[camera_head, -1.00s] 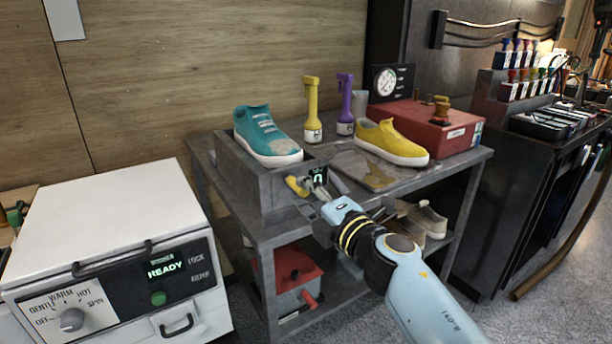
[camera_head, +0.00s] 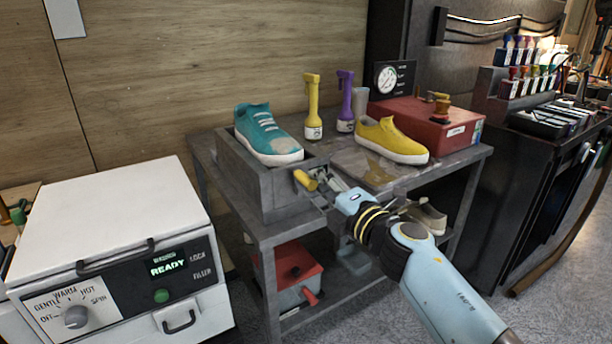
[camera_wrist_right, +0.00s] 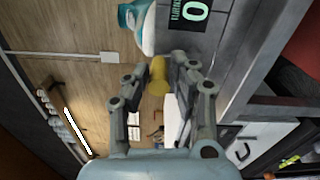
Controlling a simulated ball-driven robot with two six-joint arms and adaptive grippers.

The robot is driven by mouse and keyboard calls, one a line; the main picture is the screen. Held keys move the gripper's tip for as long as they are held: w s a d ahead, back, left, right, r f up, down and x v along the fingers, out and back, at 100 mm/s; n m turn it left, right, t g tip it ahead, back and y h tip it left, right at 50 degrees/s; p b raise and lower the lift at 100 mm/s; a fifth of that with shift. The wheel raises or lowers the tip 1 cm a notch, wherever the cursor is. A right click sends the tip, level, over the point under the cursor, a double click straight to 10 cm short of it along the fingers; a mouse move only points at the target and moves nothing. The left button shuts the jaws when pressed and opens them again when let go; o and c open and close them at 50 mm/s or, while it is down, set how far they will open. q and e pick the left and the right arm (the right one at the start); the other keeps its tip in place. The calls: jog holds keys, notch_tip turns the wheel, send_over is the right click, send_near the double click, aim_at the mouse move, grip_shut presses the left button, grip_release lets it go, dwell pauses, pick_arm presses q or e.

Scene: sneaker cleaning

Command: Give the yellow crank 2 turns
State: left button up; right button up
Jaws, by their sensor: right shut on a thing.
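The yellow crank (camera_head: 305,180) is at the front of the grey metal box on the cart. In the right wrist view its yellow handle (camera_wrist_right: 158,76) lies between the two fingers. My right gripper (camera_head: 320,181) is shut on it, and the wrist view shows the fingers (camera_wrist_right: 160,80) on either side. A teal sneaker (camera_head: 262,132) rests on the grey box. My left gripper is not in view.
The cart top (camera_head: 352,165) holds a yellow shoe (camera_head: 390,142), two spray bottles and a red box (camera_head: 425,122). A white machine (camera_head: 110,225) reading READY stands at the left.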

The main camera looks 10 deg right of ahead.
jog(key=shift+d+f, duration=0.25)
jog(key=shift+d, duration=0.05)
jog(key=shift+w+d+f+b, duration=0.2)
jog(key=shift+d+f+b, duration=0.1)
jog(key=shift+d, duration=0.15)
jog(key=shift+c, duration=0.6)
jog(key=shift+w+d, duration=0.2)
jog(key=shift+d, duration=0.1)
grip_shut()
jog(key=shift+a+r, duration=0.1)
jog(key=shift+w+d+f+b, duration=0.15)
jog(key=shift+d+b, duration=0.1)
jog(key=shift+d, duration=0.15)
jog(key=shift+w+d+f+b, duration=0.15)
jog(key=shift+d+b, duration=0.05)
jog(key=shift+d, duration=0.15)
